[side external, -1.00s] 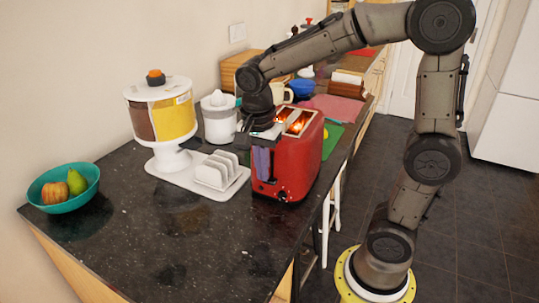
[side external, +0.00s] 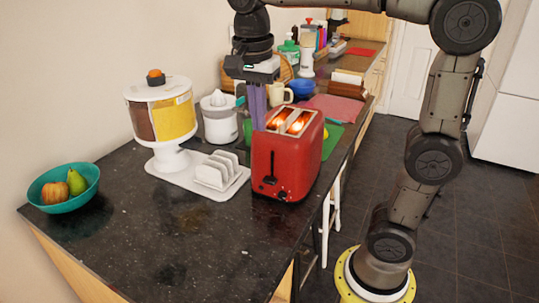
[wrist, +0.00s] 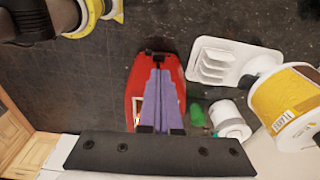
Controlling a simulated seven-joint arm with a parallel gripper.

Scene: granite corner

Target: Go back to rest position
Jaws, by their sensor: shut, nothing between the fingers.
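My gripper (side external: 256,124) points straight down, with its purple fingers together and nothing between them. It is above the back left edge of the red toaster (side external: 286,165); I cannot tell from this view how close the fingertips are to it. In the wrist view the shut fingers (wrist: 157,62) lie across the middle of the toaster (wrist: 135,85), hiding part of its top. The toaster's slots glow orange, and its dark front lever (side external: 270,180) sits low.
A white toast rack (side external: 216,171) stands on a white tray left of the toaster. Behind are a white juicer (side external: 219,122), a cereal dispenser (side external: 160,112) and a mug (side external: 278,93). A teal fruit bowl (side external: 63,197) is at far left. The front counter is clear.

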